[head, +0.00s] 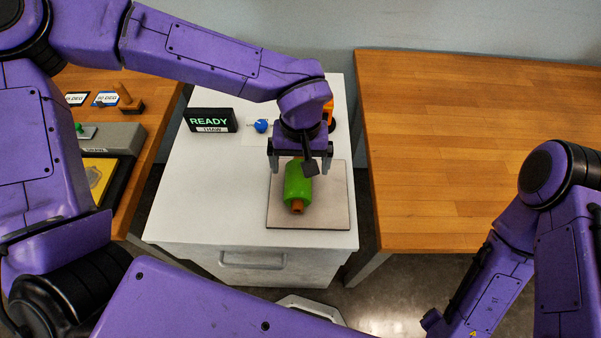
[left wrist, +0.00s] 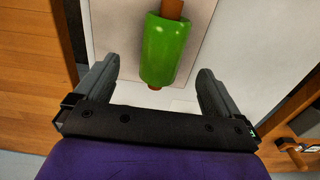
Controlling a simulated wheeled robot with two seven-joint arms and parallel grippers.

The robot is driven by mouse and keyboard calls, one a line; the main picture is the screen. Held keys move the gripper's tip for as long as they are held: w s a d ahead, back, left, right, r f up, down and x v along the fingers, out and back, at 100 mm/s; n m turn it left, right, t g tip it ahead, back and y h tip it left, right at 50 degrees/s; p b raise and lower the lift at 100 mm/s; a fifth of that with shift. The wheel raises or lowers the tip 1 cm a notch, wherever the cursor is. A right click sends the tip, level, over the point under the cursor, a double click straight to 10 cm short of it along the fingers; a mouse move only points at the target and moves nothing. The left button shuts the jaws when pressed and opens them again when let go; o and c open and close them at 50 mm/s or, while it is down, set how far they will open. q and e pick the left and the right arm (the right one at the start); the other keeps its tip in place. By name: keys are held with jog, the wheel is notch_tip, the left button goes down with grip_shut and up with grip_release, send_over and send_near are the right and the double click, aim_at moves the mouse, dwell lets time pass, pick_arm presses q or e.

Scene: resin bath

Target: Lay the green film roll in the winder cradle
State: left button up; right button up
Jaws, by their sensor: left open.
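The green film roll (head: 298,184) lies on a pale square board on the white cabinet top, its orange-brown core end pointing to the front. It also shows in the left wrist view (left wrist: 165,48), ahead of and between the fingers. My left gripper (head: 300,172) is open above the far end of the roll, one finger to each side, and is not closed on it. Its fingers (left wrist: 157,80) stand apart in the left wrist view. My right arm shows at the lower right of the head view, but I cannot make out its jaws. I cannot identify the winder cradle.
The pale board (head: 335,205) lies on the white cabinet (head: 190,215). A READY sign (head: 210,120) and a blue knob (head: 262,126) stand at the back. An orange object (head: 328,112) is partly hidden behind my wrist. The right wooden table (head: 470,150) is bare.

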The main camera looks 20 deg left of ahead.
aim_at(299, 175)
pick_arm(q)
notch_tip(299, 175, down, 2)
jog(key=shift+s+f, duration=0.1)
jog(key=shift+s, duration=0.05)
jog(key=f, duration=0.3)
jog(key=f+p, duration=0.1)
jog(key=shift+w+a+f, duration=0.2)
jog(key=shift+w+a, duration=0.05)
jog(key=shift+w, duration=0.15)
jog(key=shift+f, duration=0.4)
jog(key=c, duration=1.5)
